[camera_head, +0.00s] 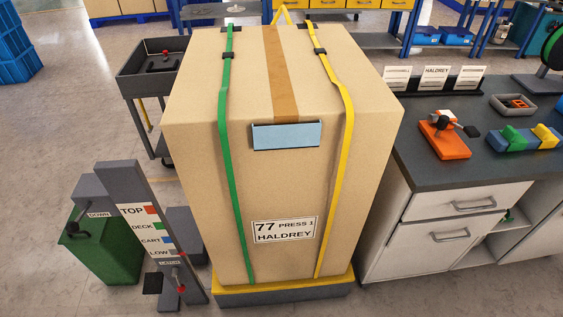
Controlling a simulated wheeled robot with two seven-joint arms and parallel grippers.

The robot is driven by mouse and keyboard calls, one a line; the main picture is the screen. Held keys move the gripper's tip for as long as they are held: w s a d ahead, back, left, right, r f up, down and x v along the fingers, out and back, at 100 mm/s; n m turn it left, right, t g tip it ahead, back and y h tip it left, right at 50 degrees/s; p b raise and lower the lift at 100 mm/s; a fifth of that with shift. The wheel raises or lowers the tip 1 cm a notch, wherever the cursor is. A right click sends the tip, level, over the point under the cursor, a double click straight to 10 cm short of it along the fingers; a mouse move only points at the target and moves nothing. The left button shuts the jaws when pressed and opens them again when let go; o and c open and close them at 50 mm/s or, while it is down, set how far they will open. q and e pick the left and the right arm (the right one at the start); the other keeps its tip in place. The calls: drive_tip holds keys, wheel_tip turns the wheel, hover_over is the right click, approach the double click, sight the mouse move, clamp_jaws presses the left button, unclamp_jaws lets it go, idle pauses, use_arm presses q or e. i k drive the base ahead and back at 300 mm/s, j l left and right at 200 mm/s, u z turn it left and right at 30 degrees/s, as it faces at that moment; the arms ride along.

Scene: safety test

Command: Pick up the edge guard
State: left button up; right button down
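No part is labelled as the edge guard, so I cannot tell for sure which one it is. Small black pieces sit on the green strap (228,56) and the yellow strap (320,51) on top of the large carton (190,160). Neither of my grippers shows in this view.
The carton stands on a yellow-edged grey base (285,294). The grey counter (425,172) holds an orange tool (445,140), a small grey tray (494,103) and signs. A lever post (130,185), green bin (105,255) and dark cart (128,85) stand left.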

sight(518, 142)
drive_tip(key=z, duration=1.45)
